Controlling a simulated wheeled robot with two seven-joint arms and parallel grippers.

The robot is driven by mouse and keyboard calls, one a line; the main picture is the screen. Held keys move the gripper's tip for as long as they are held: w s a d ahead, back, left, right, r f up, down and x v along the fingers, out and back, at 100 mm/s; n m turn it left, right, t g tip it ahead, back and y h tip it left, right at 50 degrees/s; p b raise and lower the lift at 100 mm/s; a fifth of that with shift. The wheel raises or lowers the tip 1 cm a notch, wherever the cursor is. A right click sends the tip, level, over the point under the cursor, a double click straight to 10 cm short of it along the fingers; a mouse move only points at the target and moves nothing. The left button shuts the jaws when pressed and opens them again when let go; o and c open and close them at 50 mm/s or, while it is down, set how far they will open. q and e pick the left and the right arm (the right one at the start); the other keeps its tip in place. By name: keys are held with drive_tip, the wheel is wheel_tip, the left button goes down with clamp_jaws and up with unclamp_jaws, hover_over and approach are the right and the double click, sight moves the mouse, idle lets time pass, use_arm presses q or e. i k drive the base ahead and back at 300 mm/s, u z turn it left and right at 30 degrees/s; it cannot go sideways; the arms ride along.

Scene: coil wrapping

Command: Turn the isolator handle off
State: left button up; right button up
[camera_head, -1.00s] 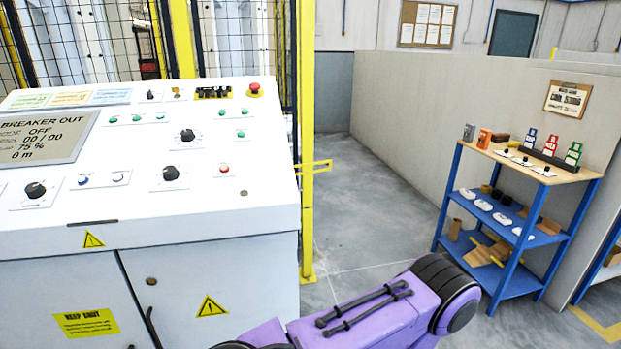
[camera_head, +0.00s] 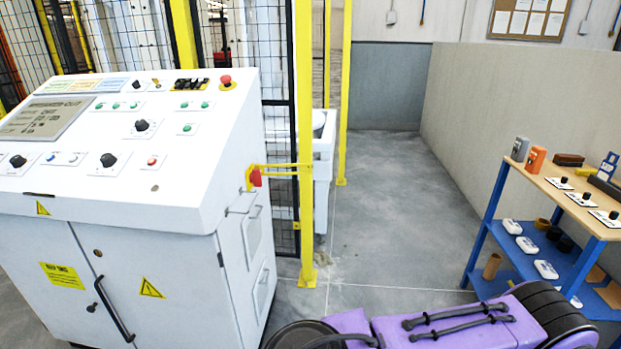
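A red handle on a yellow plate (camera_head: 255,178) is on the upper right side of the white control cabinet (camera_head: 190,215). It looks like the isolator handle, but it is seen edge-on and too small to tell its position. A purple arm link of mine lies across the bottom right, well in front of and below the handle. Neither gripper is in view.
A yellow post (camera_head: 305,150) with a yellow bar stands right beside the handle. Clear grey floor (camera_head: 390,210) lies right of the cabinet. A blue shelf unit (camera_head: 483,240) with small items stands at the right, before a grey wall.

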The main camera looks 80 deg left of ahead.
sight(255, 176)
drive_tip(key=u, duration=3.7)
drive_tip(key=k, duration=0.25)
drive_tip(key=z, duration=1.35)
drive_tip(key=i, duration=0.9)
drive_tip(key=z, duration=0.05)
